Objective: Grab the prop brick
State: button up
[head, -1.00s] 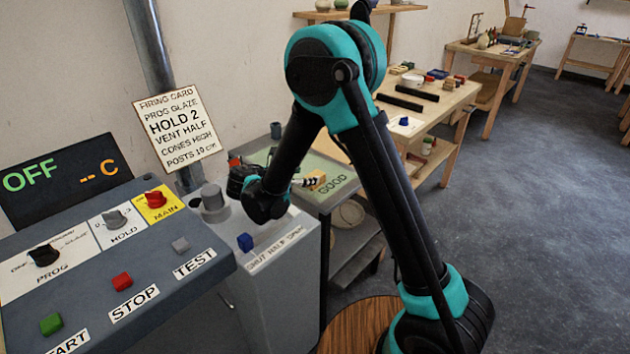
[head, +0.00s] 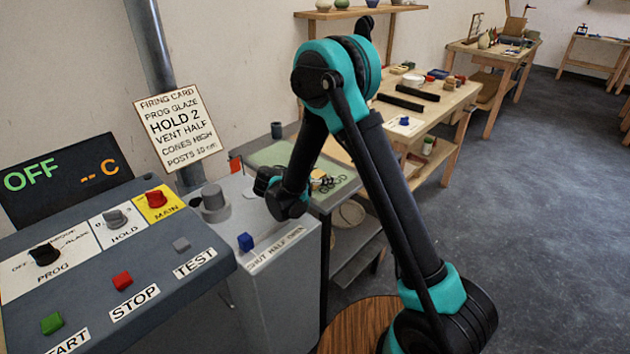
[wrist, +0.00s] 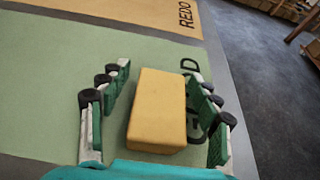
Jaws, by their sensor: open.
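The yellow-tan prop brick (wrist: 158,110) lies on the green mat, over part of the GOOD lettering, and fills the middle of the wrist view. My gripper (wrist: 161,73) is open, with one finger on each side of the brick. A gap shows on the left; the right finger is closer to the brick. I cannot tell whether the fingers are at the brick's height.
The green GOOD mat (wrist: 45,90) borders a tan REDO area (wrist: 120,12). The control panel (head: 100,285) and the grey box with a blue knob (head: 245,242) are to the left. Open floor lies to the right.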

jog(key=shift+c, duration=0.5)
jog(key=c, duration=1.2)
jog(key=shift+r, duration=0.15)
